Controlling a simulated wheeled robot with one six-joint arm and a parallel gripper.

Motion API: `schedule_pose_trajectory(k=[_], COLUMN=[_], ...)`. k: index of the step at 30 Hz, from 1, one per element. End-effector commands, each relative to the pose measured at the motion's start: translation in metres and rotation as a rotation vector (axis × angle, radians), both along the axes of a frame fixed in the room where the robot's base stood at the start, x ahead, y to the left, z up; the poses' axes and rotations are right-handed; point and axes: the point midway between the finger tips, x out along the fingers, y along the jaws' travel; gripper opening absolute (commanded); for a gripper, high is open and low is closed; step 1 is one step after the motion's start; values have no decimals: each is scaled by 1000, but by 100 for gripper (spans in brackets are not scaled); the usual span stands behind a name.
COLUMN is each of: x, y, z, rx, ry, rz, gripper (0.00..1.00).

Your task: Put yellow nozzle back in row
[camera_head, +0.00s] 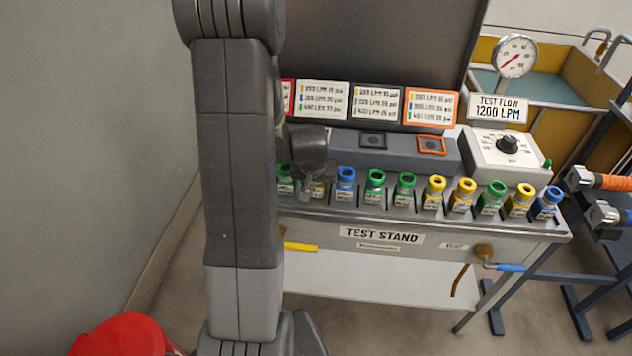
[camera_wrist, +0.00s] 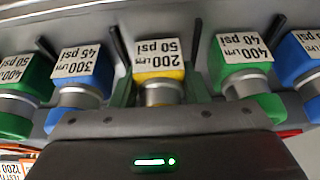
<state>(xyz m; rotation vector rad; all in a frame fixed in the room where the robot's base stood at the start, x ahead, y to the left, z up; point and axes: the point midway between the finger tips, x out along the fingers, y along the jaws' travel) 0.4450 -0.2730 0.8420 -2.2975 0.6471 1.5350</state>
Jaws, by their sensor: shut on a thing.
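The yellow nozzle (camera_wrist: 172,76) is labelled 200 LPM 50 psi. In the wrist view it is between the two fingers of my gripper (camera_wrist: 160,92), which are shut on it. It lines up with the row, between a blue nozzle (camera_wrist: 84,75) labelled 300 LPM 45 psi and a green nozzle (camera_wrist: 243,70) labelled 400 LPM 40 psi. In the head view my gripper (camera_head: 308,190) is at the left part of the row and partly covers the yellow nozzle (camera_head: 318,187). Whether its base is fully seated is hidden.
The row on the test stand (camera_head: 380,238) continues right with several green, yellow and blue nozzles, closely spaced. Behind it are a grey ledge (camera_head: 402,149), label cards (camera_head: 377,101) and a dial box (camera_head: 500,150). A red round object (camera_head: 122,338) is at the lower left.

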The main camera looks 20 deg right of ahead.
Motion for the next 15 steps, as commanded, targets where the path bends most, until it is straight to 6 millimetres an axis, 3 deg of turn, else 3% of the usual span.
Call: schedule_pose_trajectory(k=[4, 5, 8, 15], x=[0, 0, 0, 0], y=[0, 0, 0, 0], z=[-4, -3, -2, -2], rx=[-1, 0, 0, 0], ry=[-1, 0, 0, 0], rz=[0, 0, 0, 0], gripper=[12, 46, 63, 63])
